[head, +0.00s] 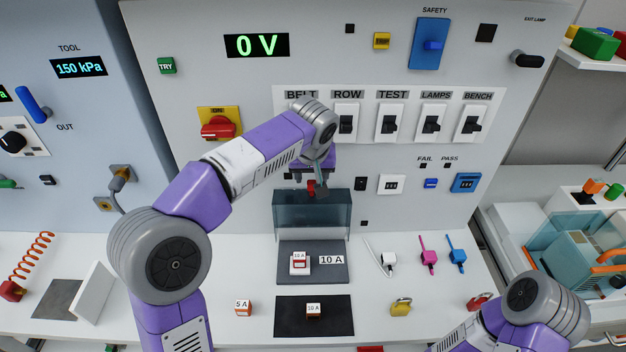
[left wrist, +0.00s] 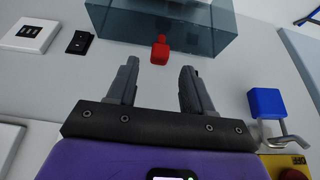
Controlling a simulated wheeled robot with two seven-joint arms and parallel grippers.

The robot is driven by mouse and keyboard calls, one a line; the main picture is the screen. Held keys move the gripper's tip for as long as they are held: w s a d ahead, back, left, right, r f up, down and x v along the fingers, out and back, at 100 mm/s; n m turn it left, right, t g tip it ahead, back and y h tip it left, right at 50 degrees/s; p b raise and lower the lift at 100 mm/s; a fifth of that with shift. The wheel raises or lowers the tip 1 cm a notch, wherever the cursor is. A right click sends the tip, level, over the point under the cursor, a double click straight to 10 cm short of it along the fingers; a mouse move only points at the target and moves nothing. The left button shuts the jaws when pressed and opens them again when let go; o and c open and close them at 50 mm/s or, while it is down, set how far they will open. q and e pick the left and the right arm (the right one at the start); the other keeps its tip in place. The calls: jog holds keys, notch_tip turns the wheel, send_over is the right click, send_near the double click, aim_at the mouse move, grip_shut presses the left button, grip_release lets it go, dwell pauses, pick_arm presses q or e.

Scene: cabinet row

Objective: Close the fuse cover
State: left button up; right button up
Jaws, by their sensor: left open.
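The fuse cover (head: 312,214) is a tinted, see-through box standing raised against the cabinet front, behind the fuse bay. A red knob (head: 311,187) sits at its upper edge. Below it, a white and red 10 A fuse (head: 300,263) sits on a dark grey plate (head: 328,276), uncovered. My left gripper (head: 319,184) is at the cover's upper edge by the knob. In the left wrist view my left gripper (left wrist: 160,66) is open and empty; the red knob (left wrist: 159,50) shows just beyond its fingertips, with the cover (left wrist: 185,22) behind. My right gripper is out of view.
A row of switches (head: 390,122) is above my left gripper. A black mat (head: 285,318) with a fuse block lies in front of the grey plate. Coloured tags (head: 429,254) and a yellow padlock (head: 401,306) lie to the right. A blue handle (left wrist: 266,103) shows in the wrist view.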

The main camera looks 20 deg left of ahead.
aim_at(312, 183)
pick_arm(q)
jog(key=b+x, duration=0.1)
jog(key=x, duration=0.3)
grip_shut()
dwell(0.4)
